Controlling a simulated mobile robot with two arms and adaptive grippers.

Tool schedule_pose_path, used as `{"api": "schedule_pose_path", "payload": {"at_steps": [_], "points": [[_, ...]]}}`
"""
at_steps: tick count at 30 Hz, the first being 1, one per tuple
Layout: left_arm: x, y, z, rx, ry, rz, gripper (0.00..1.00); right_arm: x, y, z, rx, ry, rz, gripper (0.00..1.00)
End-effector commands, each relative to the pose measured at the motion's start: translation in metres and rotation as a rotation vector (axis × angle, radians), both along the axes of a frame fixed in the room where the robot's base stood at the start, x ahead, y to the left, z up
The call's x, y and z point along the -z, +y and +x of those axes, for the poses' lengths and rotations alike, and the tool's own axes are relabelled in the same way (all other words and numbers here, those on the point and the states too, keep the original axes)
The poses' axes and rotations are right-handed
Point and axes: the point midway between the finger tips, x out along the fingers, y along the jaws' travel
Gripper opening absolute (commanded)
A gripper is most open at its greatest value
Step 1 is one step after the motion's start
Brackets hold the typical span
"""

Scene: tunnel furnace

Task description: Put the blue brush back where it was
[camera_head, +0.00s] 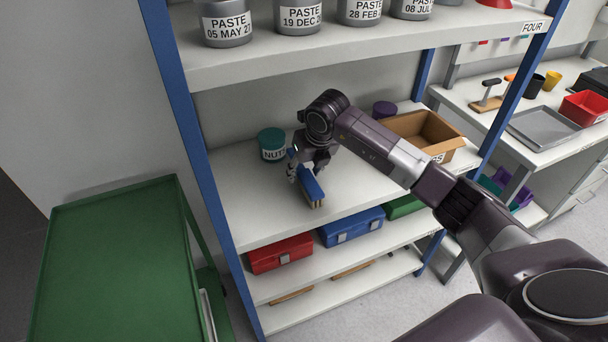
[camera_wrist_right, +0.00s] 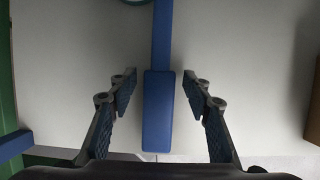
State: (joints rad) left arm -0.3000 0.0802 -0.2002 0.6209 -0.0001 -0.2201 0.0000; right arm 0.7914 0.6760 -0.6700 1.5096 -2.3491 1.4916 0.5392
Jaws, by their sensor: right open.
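The blue brush (camera_head: 311,183) lies on the middle shelf (camera_head: 350,200) near its front edge, its bristles showing below the blue body. In the right wrist view the brush (camera_wrist_right: 158,112) lies between the two fingers, with its narrower blue handle running away from me. My right gripper (camera_head: 304,170) is at the brush, over the shelf. In the wrist view the right gripper (camera_wrist_right: 158,95) is open, with a gap on both sides of the brush. My left gripper is not in view.
A teal-lidded jar marked NUTS (camera_head: 272,145) stands just behind and left of the brush. A cardboard box (camera_head: 422,132) and a purple-lidded jar (camera_head: 384,110) stand right. Paste tins (camera_head: 300,18) are on the shelf above. A green cart (camera_head: 110,265) is at left.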

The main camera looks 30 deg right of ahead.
Motion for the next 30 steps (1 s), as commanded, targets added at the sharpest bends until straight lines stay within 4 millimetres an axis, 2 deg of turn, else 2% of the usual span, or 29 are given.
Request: {"api": "schedule_pose_path", "payload": {"at_steps": [6, 12, 30], "points": [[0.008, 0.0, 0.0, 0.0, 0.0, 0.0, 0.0, -0.035, -0.001, -0.013, -0.001, -0.004, -0.002, 0.45], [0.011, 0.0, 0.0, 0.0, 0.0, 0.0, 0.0, -0.052, -0.001, -0.02, -0.001, -0.001, 0.0, 0.45], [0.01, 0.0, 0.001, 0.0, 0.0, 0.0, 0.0, -0.054, -0.001, -0.022, -0.001, 0.001, 0.0, 0.45]]}}
